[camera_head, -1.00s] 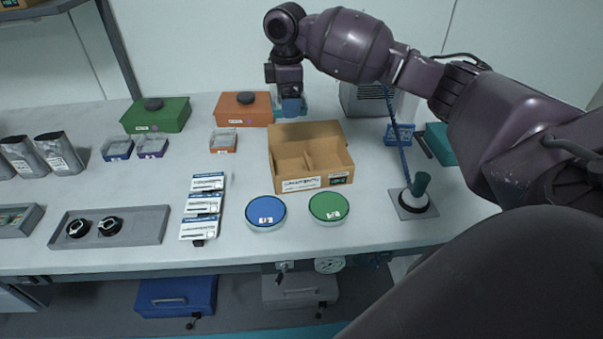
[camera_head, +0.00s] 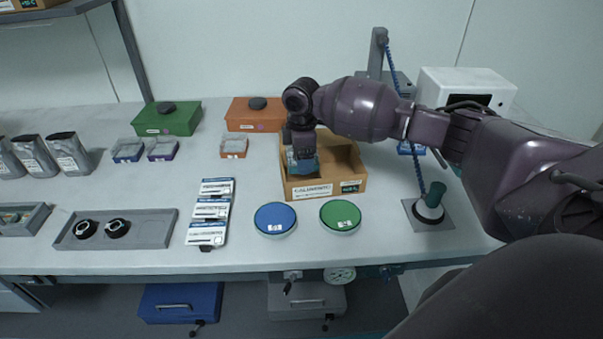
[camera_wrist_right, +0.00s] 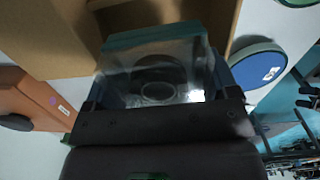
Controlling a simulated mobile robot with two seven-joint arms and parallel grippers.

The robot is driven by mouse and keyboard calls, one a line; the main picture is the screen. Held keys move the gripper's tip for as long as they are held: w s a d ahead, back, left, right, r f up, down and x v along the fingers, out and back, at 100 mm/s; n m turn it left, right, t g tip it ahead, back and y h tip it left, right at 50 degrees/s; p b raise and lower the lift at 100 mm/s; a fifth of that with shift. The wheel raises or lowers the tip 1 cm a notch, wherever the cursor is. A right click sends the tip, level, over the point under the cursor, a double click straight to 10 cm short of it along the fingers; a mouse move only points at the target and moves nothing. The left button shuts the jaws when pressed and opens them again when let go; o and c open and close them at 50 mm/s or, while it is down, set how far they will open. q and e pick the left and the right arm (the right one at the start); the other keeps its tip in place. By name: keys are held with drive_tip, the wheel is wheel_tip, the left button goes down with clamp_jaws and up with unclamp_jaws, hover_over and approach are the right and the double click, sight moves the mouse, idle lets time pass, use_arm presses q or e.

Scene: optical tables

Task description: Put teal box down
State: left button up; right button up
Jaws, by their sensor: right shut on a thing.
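The small teal box (camera_head: 303,168) with a clear top is in my right gripper (camera_head: 301,152), at the left part of the open cardboard box (camera_head: 347,187). In the right wrist view the teal box (camera_wrist_right: 155,72) sits between the fingers of the gripper (camera_wrist_right: 160,105), with the cardboard wall (camera_wrist_right: 45,38) behind it. I cannot tell whether the teal box touches the cardboard floor. The gripper and wrist hide part of the left compartment. My left gripper is out of view.
A blue disc (camera_head: 275,218) and a green disc (camera_head: 340,215) lie in front of the cardboard box. An orange box (camera_head: 247,117) and a small orange-based clear box (camera_head: 233,147) stand to its left. A white device (camera_head: 466,88) stands behind my right arm.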

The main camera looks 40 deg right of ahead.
wheel_tip(320, 180, down, 5)
drive_tip(key=shift+f+b, duration=0.2)
drive_tip(key=shift+b, duration=0.2)
drive_tip(key=shift+f, duration=0.15)
drive_tip(key=o, duration=0.9)
drive_tip(key=shift+f, duration=0.1)
